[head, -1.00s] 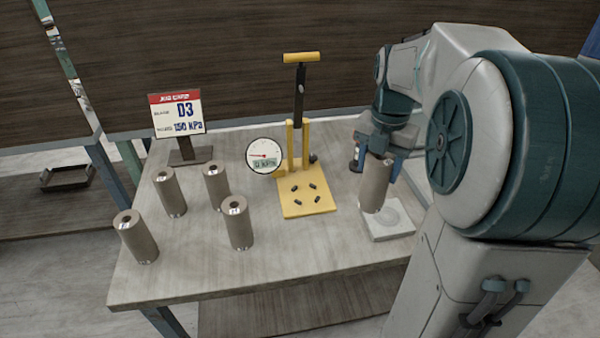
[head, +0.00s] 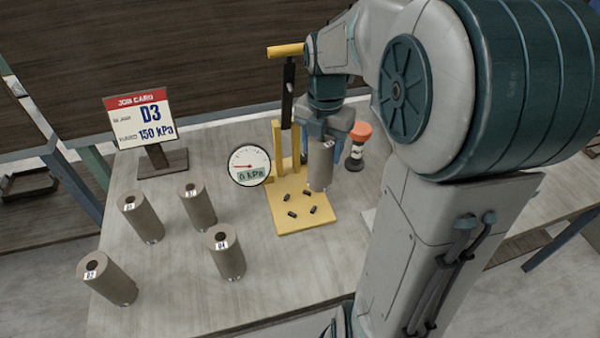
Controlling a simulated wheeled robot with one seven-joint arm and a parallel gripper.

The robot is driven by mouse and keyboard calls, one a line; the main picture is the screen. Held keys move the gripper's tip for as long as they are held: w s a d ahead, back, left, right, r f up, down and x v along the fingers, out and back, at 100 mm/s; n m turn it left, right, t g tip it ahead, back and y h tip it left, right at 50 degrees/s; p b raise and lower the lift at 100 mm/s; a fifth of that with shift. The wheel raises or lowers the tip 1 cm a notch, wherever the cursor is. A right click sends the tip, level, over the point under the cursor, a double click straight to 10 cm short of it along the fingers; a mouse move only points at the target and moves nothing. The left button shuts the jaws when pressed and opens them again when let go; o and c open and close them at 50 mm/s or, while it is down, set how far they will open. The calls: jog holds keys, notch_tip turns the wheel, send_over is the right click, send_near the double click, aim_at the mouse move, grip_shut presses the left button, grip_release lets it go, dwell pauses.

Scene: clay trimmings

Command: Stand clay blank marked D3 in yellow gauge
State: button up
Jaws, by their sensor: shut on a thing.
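My gripper (head: 328,132) is shut on a grey-brown clay blank (head: 320,168). It holds the blank upright at the right side of the yellow gauge (head: 290,224), beside its posts. The blank's lower end overlaps the gauge plate's right edge in the picture; I cannot tell whether it touches. The held blank's mark is too small to read. The gauge has several dark pegs on its plate, a lever with a yellow handle (head: 285,50) raised above, and a round dial (head: 249,166) reading 0 kPa.
A job card (head: 139,120) reads D3 and 150 kPa. Several other clay blanks stand at the left, among them one marked D4 (head: 227,255) and another at the front left (head: 107,280). An orange-topped tool (head: 356,145) stands right of the gripper. The table's front is clear.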

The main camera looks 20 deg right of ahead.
jog(key=a+f, duration=0.4)
jog(key=f, duration=0.3)
jog(key=shift+w+a, duration=0.15)
jog(key=shift+a, duration=0.25)
jog(key=shift+f, duration=0.1)
jog(key=o, duration=1.5)
